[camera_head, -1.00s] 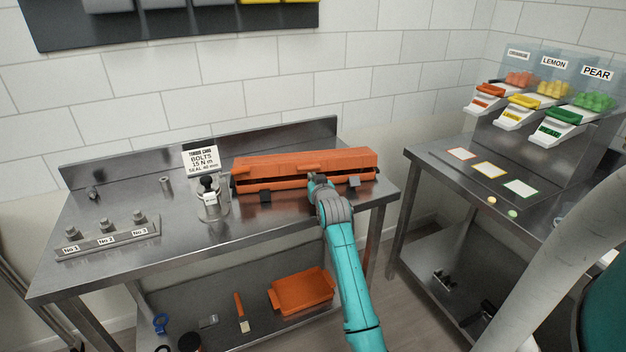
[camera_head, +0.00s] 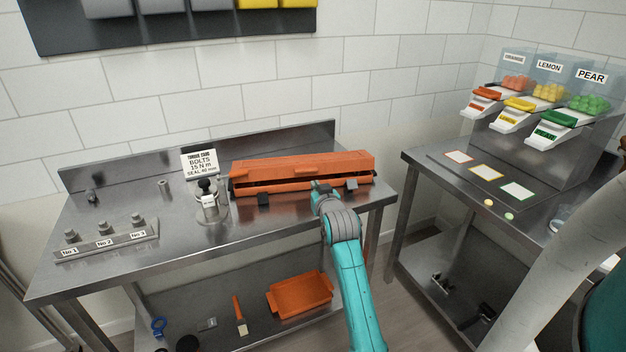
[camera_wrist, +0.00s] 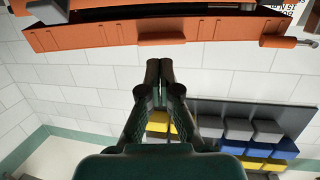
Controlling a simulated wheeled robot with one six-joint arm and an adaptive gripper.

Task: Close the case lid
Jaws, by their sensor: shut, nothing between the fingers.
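The orange case (camera_head: 290,188) lies on the left steel table, against the back edge. Its orange lid (camera_head: 300,165) is down over it, but a dark gap shows along the front, so it is not fully flush.
A small metal stand with a black knob (camera_head: 207,190) is just left of the case, with a sign card (camera_head: 199,163) behind it. A numbered bolt rack (camera_head: 106,240) sits at the table's left. An orange tray (camera_head: 300,294) lies on the lower shelf.

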